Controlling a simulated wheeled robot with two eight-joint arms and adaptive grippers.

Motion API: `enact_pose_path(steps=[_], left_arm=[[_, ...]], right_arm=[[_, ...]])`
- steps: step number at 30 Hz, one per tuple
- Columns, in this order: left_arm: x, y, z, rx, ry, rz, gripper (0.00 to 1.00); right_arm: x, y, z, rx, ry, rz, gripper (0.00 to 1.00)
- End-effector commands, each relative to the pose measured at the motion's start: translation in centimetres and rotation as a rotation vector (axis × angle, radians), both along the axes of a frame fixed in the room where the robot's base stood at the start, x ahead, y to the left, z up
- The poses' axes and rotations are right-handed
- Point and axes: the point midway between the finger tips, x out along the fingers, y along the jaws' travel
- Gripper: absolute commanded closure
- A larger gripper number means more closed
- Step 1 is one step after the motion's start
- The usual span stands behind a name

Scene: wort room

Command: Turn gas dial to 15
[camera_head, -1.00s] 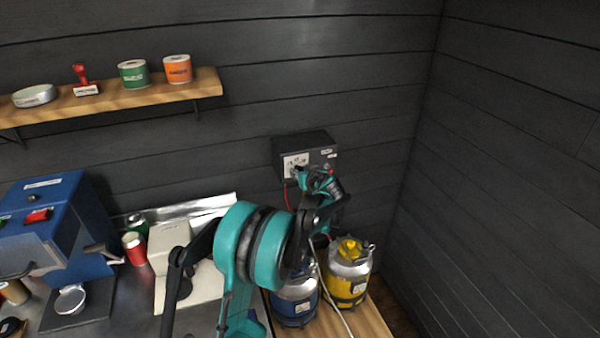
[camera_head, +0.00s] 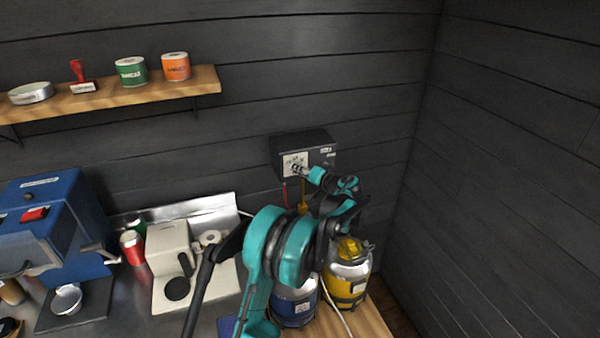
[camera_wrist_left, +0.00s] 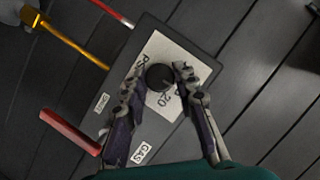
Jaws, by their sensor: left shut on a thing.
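The gas dial (camera_wrist_left: 158,77) is a dark round knob on a white scale plate (camera_wrist_left: 176,104). The plate is on a dark control box (camera_head: 318,152) on the wall. The number 20 shows on the plate close to the dial; other marks are partly hidden by my fingers. I cannot read the setting. My left gripper (camera_wrist_left: 157,76) is shut on the dial, with one finger on each side. In the head view, the left gripper (camera_head: 298,168) reaches the plate from the lower right. My right gripper is not in view.
Blue (camera_head: 293,304) and yellow (camera_head: 348,274) gas bottles stand below the box. A red hose and a yellow hose (camera_wrist_left: 72,43) run near it. A shelf (camera_head: 150,92) with tins is at upper left. A blue machine (camera_head: 60,225) stands on the counter. The right wall is clear.

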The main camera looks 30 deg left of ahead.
Motion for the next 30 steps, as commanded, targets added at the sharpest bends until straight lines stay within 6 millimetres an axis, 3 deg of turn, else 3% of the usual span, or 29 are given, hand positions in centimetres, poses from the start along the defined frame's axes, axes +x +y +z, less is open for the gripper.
enact_pose_path(steps=[23,24,25,30], left_arm=[[0.05,-0.05,-0.08,0.064,0.077,-0.001,1.0],[0.05,-0.05,-0.08,0.064,0.077,-0.001,0.61],[0.05,-0.05,-0.08,0.064,0.077,-0.001,0.53],[0.05,-0.03,-0.07,0.065,0.077,0.0,0.51]], right_arm=[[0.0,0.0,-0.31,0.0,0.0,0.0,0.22],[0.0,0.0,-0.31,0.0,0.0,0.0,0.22],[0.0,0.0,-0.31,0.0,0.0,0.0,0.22],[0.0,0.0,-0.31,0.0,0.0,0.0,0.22]])
